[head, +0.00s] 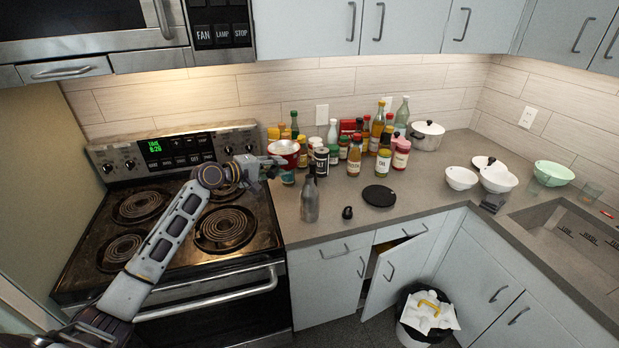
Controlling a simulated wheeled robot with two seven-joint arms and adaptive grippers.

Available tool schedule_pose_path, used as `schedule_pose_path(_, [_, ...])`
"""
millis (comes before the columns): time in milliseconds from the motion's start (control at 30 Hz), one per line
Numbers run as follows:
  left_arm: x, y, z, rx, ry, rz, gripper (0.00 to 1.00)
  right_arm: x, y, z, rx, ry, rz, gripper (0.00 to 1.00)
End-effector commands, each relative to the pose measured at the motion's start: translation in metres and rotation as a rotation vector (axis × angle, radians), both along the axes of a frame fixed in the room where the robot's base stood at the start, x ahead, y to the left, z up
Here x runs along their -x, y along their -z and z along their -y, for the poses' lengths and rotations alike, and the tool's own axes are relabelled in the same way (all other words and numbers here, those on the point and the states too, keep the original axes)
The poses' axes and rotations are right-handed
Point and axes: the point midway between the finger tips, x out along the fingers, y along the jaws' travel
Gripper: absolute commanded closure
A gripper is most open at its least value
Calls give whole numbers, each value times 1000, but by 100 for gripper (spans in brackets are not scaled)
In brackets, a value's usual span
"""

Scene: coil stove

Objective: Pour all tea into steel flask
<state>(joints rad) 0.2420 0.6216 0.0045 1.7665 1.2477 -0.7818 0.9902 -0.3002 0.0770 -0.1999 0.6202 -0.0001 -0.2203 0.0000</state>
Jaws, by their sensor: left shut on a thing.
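A steel flask (310,201) stands upright on the counter just right of the stove, with a narrow dark neck. My left gripper (272,167) reaches over the stove's right edge, behind and left of the flask. It is shut on a red vessel with a white rim (284,147), held up at the front of the bottle group. The grip point is partly hidden and the vessel's contents cannot be made out. A small black piece (347,213) lies right of the flask. My right gripper is not in view.
Several bottles and jars (355,150) crowd the counter behind the flask. A black disc (379,196) lies to its right. A white lidded pot (427,135), white bowls (461,178) and a green bowl (553,174) stand farther right. A lower cabinet door (392,272) hangs open.

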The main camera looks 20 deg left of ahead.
Motion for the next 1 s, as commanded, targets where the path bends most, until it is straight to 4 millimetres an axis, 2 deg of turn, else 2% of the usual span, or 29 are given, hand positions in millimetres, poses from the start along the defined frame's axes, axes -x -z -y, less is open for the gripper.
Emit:
schedule_pose_path(633, [0,-38,0,-2,-1,7,100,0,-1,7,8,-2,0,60])
schedule_pose_path(1000, [0,-42,0,-2,-1,6,100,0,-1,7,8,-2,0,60])
